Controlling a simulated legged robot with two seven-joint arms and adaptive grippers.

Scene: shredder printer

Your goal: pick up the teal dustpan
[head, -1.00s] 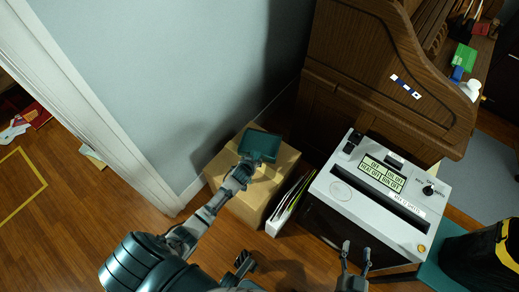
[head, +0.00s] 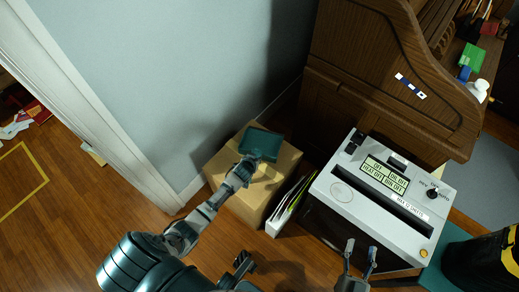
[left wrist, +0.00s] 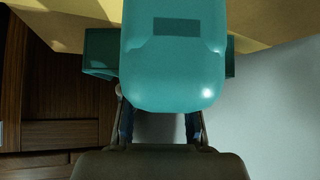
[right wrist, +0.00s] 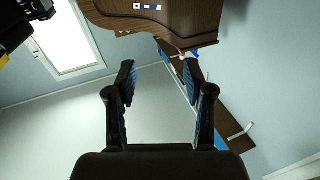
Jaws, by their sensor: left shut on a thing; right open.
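The teal dustpan (head: 262,143) is at the top of a cardboard box (head: 240,202) in the head view. My left gripper (head: 249,163) is shut on the dustpan at its near side. In the left wrist view the dustpan's rounded teal handle (left wrist: 173,60) fills the middle, between my left fingers (left wrist: 160,125), and hides much of the pan behind it. I cannot tell whether the dustpan touches the box. My right gripper (head: 361,246) is open and empty in front of the shredder; it also shows open in the right wrist view (right wrist: 160,75).
A white shredder (head: 385,195) with a display stands right of the box, with upright folders (head: 290,205) between them. A wooden roll-top desk (head: 385,70) stands behind. A pale wall (head: 180,70) rises behind and left of the box.

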